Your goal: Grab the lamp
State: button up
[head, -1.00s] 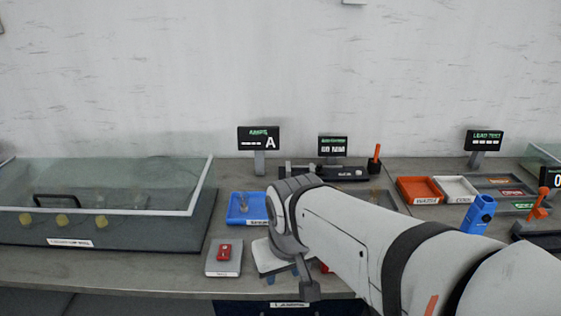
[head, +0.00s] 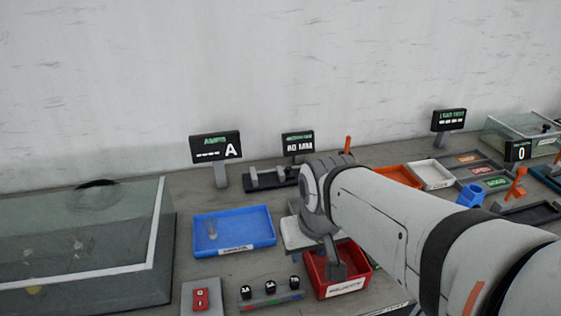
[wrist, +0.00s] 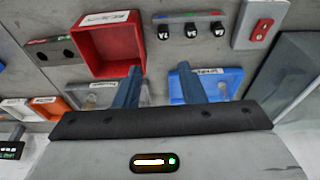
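A small clear glass lamp (head: 212,228) stands in the left part of the blue tray (head: 262,236) in the head view. The blue tray also shows in the wrist view (wrist: 232,82), right of the right finger, where the lamp is hard to make out. My gripper (wrist: 160,68) is open, with two blue fingers apart and nothing seen between them. It hangs over the bench near the red tray (wrist: 82,45) and the blue tray. In the head view my arm hides most of the gripper.
The red tray (head: 363,284) lies below my arm. Several black knobs (head: 270,287) and a red button box (head: 201,299) stand in front of the blue tray. A glass-walled tank (head: 150,255) is at left. Display signs (head: 215,147) line the back.

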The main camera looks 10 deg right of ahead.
jog(key=shift+o, duration=0.6)
jog(key=shift+w+f, duration=0.1)
jog(key=o, duration=0.5)
jog(key=shift+m+t+h, duration=0.3)
jog(key=shift+m+t, duration=0.4)
jog(key=shift+t, duration=0.2)
jog(key=w+d+f+b, duration=0.2)
jog(key=w, duration=0.3)
jog(key=w+d+f+b, duration=0.1)
jog(key=w+d+b, duration=0.1)
jog(key=w, duration=0.3)
jog(key=w+d+f+b, duration=0.2)
jog(key=w+b, duration=0.1)
jog(key=w, duration=0.2)
jog(key=shift+w+d+f, duration=0.15)
jog(key=shift+f, duration=0.2)
jog(key=shift+m+t+h, duration=0.3)
jog(key=shift+m+t, duration=0.2)
jog(key=shift+t, duration=0.2)
jog(key=shift+w+d+f+b, duration=0.7)
jog(key=shift+w+d+f, duration=0.55)
jog(key=shift+w+f, duration=1)
jog(key=shift+w+d+f+b, duration=0.75)
jog(key=shift+w+d+f, duration=0.75)
jog(key=shift+w, duration=1.2)
jog(key=shift+w+d+f+b, duration=0.7)
jog(key=shift+w+d+f, duration=0.3)
jog(key=shift+w+f, duration=1.35)
